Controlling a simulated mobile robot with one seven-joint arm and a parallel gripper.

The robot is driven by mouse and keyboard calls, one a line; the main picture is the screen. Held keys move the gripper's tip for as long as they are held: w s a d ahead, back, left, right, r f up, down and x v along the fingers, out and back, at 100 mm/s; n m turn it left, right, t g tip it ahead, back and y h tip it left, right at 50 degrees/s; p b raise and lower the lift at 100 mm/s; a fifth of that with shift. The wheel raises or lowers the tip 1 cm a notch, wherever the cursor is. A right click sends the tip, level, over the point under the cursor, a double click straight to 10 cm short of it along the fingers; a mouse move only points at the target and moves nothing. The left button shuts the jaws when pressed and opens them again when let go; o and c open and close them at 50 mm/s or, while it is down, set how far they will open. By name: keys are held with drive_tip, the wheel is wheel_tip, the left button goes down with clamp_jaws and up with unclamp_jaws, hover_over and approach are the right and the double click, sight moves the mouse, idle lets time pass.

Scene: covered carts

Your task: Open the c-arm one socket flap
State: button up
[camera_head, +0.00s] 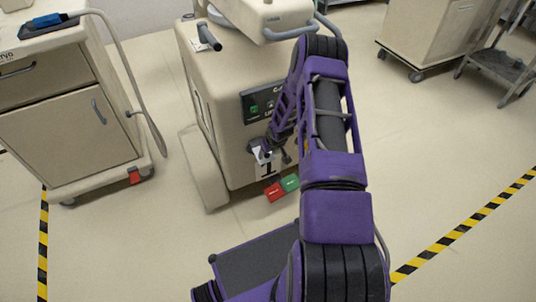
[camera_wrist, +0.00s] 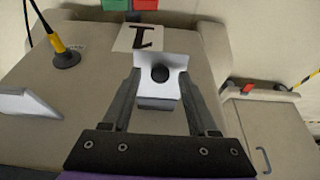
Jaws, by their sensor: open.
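The c-arm unit (camera_head: 212,75) is a beige wheeled cabinet with a dark label panel. A white card marked "1" (camera_wrist: 137,39) is on its face; the card also shows in the head view (camera_head: 267,169). Beside the card in the wrist view is a small white and grey socket flap piece (camera_wrist: 153,92) with a round black part (camera_wrist: 160,73). My gripper (camera_wrist: 159,82) is open, with one finger on each side of this piece. I cannot tell whether the fingers touch it or how far the flap stands open. In the head view my gripper (camera_head: 262,152) is small and partly hidden by my arm.
A yellow-ended cable plug (camera_wrist: 58,44) sits in a black round socket beside the card. A white angled piece (camera_wrist: 28,104) sticks out at left. Red (camera_head: 274,192) and green (camera_head: 290,182) pedals lie below. A drawer cart (camera_head: 70,120) stands left; open floor lies between.

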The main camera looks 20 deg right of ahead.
clamp_jaws()
idle(0.3)
idle(1.2)
